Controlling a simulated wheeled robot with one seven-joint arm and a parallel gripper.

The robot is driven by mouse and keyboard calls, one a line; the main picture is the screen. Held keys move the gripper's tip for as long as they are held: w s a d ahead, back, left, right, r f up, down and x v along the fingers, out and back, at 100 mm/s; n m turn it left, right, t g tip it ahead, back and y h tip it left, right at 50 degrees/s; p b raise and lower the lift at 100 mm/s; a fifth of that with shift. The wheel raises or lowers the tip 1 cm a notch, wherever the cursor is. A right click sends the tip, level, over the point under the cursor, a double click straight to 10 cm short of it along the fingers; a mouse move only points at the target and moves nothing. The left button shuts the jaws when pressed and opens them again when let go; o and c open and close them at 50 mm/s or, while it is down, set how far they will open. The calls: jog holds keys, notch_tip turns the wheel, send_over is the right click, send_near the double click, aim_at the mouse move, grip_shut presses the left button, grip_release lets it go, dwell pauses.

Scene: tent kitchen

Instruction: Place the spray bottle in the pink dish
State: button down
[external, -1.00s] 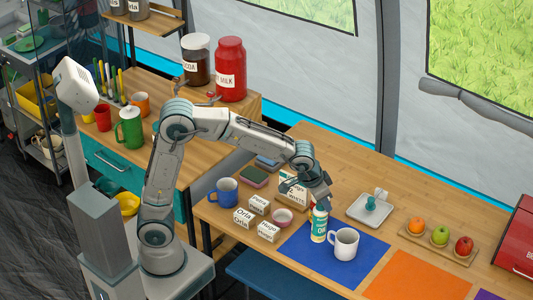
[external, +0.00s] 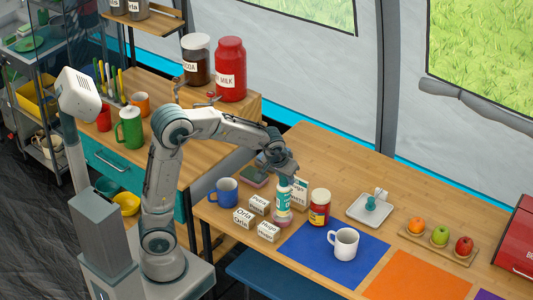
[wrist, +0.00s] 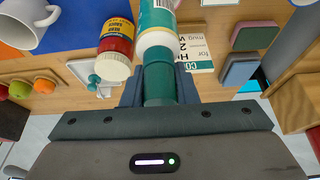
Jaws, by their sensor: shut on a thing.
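The spray bottle (external: 283,201), white with a teal label and teal top, is upright in my gripper (external: 284,178). In the wrist view my gripper (wrist: 159,88) is shut on the teal top of the bottle (wrist: 157,38). The pink dish (external: 281,222) is on the table right under the bottle, and the bottle covers most of it. I cannot tell whether the bottle's base touches the dish or hangs just above it. The dish cannot be made out in the wrist view.
A red jar with a yellow label (external: 319,208) stands just right of the bottle. Small white labelled boxes (external: 258,204) and a blue mug (external: 223,191) are to the left. A white mug (external: 343,243) stands on the blue mat (external: 310,258).

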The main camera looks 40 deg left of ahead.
aim_at(283, 196)
jog(key=shift+w+a+f, duration=0.45)
jog(key=shift+w+a, duration=0.05)
jog(key=shift+w, duration=0.05)
jog(key=shift+f, duration=2)
jog(key=shift+f, duration=0.15)
jog(key=c, duration=1.1)
grip_release()
jog(key=shift+c, duration=0.2)
